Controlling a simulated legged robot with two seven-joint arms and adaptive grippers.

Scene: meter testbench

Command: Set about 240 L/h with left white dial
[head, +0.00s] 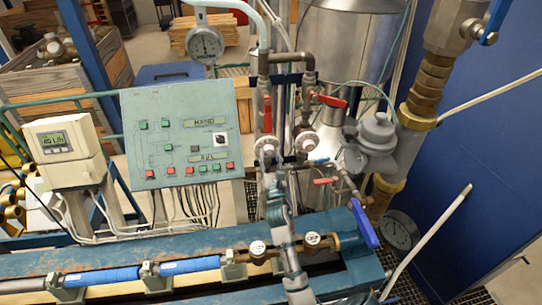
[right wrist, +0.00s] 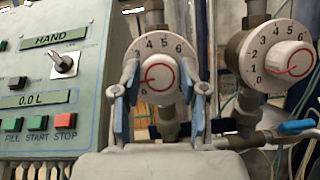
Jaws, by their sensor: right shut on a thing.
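The left white dial (head: 266,144) sits on a vertical pipe right of the green control panel. In the right wrist view the same dial (right wrist: 158,75) shows numbers around its rim and a red-ringed knob whose red line points left and slightly down. My right gripper (right wrist: 162,92) is shut on this dial, one finger on each side. In the head view my right gripper (head: 271,165) reaches up to it from below. The flow display (head: 54,140) on the white box at the left shows a small L/h reading, too blurred to read surely. My left gripper is not in view.
A second white dial (right wrist: 288,57) stands close on the right. The control panel (head: 185,130) stands left; blue bench pipes (head: 190,265) run in front.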

